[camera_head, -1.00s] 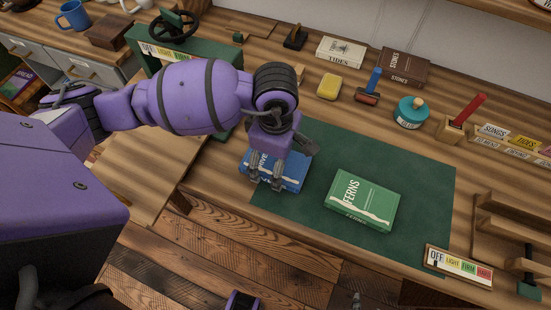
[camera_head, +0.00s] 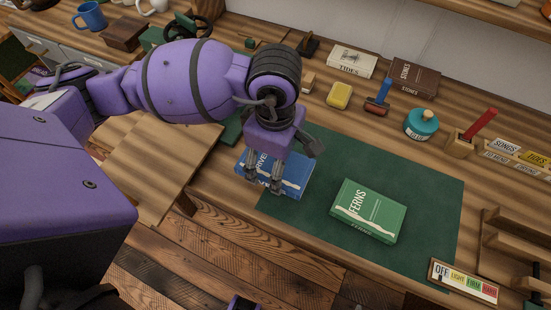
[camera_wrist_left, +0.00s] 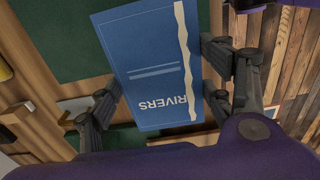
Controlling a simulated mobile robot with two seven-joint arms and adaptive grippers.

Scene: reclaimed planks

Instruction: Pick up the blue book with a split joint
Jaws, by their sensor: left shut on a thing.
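The blue book (camera_head: 293,176), titled RIVERS, is gripped at the left end of the green mat (camera_head: 430,195). In the left wrist view the blue book (camera_wrist_left: 150,75) shows its cover, with a ragged pale strip running along one long side. My left gripper (camera_head: 262,186) is shut on the book, with fingers at two opposite sides of it in the left wrist view. The fingers and wrist hide part of the book in the head view. It seems slightly raised, but the gap beneath it is hard to judge. My right gripper is not visible.
A green book, FERNS (camera_head: 367,211), lies on the mat just right of the blue one. A labelled OFF-to-HARD strip (camera_head: 463,281) is at the front right. A glue pot (camera_head: 420,125), red-handled brush (camera_head: 480,125), roller (camera_head: 378,97) and yellow block (camera_head: 339,96) stand behind the mat.

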